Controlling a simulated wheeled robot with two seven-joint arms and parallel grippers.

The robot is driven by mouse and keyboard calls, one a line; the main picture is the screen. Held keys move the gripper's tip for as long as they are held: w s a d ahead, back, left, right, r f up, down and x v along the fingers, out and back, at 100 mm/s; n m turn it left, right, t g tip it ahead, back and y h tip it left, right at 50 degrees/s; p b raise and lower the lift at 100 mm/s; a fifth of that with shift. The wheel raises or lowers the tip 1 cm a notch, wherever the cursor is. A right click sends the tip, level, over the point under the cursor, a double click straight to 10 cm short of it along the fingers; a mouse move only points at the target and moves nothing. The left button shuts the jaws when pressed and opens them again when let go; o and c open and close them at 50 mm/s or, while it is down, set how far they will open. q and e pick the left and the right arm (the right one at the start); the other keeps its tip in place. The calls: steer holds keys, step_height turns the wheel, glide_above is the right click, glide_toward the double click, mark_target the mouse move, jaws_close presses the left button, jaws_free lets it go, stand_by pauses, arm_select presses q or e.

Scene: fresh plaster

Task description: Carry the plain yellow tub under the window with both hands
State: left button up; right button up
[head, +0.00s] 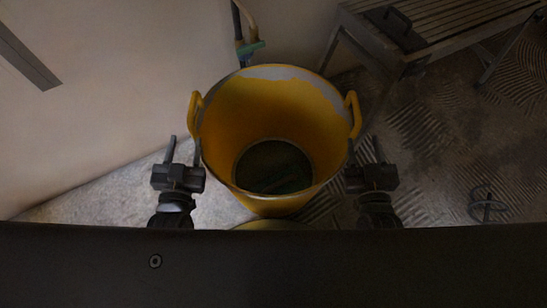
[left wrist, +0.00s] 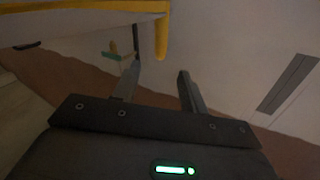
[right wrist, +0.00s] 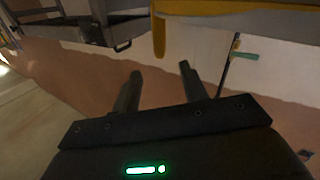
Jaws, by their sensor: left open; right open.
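The yellow tub (head: 225,115) stands upright in the middle of the head view, its open mouth facing me. Its inner wall has a grey patch at the far rim, and its bottom is dark. A loop handle sticks out on each side, left (head: 195,112) and right (head: 354,114). My left gripper (head: 184,146) is open and empty, just short of the left handle. That handle hangs ahead of its fingers in the left wrist view (left wrist: 162,38). My right gripper (head: 365,148) is open and empty, just short of the right handle, also visible in the right wrist view (right wrist: 159,36). No window shows.
A slatted bench (head: 455,28) stands at the back right. A pale wall (head: 100,110) is close on the left. A round wheel-like thing (head: 488,208) lies on the right floor, which is otherwise mostly clear.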

mark_target(191, 108)
arm_select(q)
steer(key=w, duration=1)
steer(key=shift+w, duration=0.4)
arm_select(e)
steer(key=w, duration=1)
steer(key=shift+w, duration=0.4)
arm_select(q)
jaws_close()
arm_select(e)
jaws_close()
arm_select(q)
steer(key=shift+r, duration=0.25)
arm_select(e)
steer(key=shift+r, duration=0.25)
